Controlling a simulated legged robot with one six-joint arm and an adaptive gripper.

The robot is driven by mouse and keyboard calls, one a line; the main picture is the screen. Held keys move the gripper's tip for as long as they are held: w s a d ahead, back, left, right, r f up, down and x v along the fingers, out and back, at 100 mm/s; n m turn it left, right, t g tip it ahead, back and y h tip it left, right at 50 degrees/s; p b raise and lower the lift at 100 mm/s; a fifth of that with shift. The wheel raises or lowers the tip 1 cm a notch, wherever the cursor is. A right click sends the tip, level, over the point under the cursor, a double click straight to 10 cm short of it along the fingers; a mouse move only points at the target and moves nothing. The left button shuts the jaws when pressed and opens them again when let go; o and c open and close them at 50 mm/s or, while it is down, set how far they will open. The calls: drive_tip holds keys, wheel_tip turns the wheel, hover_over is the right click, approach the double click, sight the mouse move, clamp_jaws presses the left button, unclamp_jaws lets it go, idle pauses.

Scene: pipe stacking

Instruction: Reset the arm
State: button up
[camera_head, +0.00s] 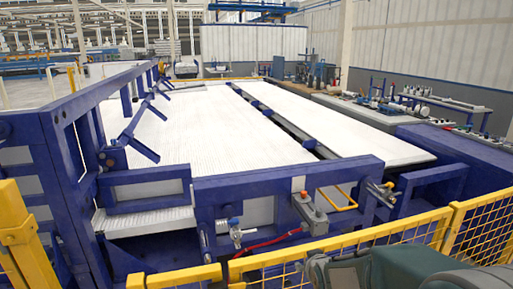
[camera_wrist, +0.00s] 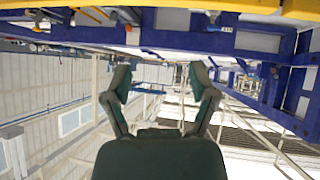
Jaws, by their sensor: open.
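My gripper (camera_wrist: 158,80) shows in the wrist view, dark green, with its two fingers spread apart and nothing between them. The wrist view appears upside down, with the blue frame (camera_wrist: 225,42) and a yellow rail across the top of the picture. In the head view, a dark green part of my arm (camera_head: 400,268) fills the bottom right corner, close to the yellow fence. My fingertips do not show in the head view.
A yellow mesh fence (camera_head: 405,240) runs across the front in the head view. Behind it stands a large blue frame machine (camera_head: 275,185) with a wide white ribbed bed (camera_head: 210,120). Benches with equipment (camera_head: 430,100) stand at the right.

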drive_tip(key=s+r+m+g, duration=0.1)
drive_tip(key=s+r, duration=0.4)
drive_tip(key=s, duration=0.8)
drive_tip(key=s+d+r+m+g, duration=0.1)
drive_tip(key=s+r+g, duration=0.2)
drive_tip(key=s, duration=1.1)
wheel_tip(320, 180, up, 2)
drive_tip(key=shift+d+r+m+g+h, duration=0.1)
drive_tip(key=shift+d+m+g+h, duration=0.1)
drive_tip(key=shift+m+g+h, duration=0.15)
drive_tip(key=shift+w, duration=0.1)
drive_tip(key=shift+c, duration=1.4)
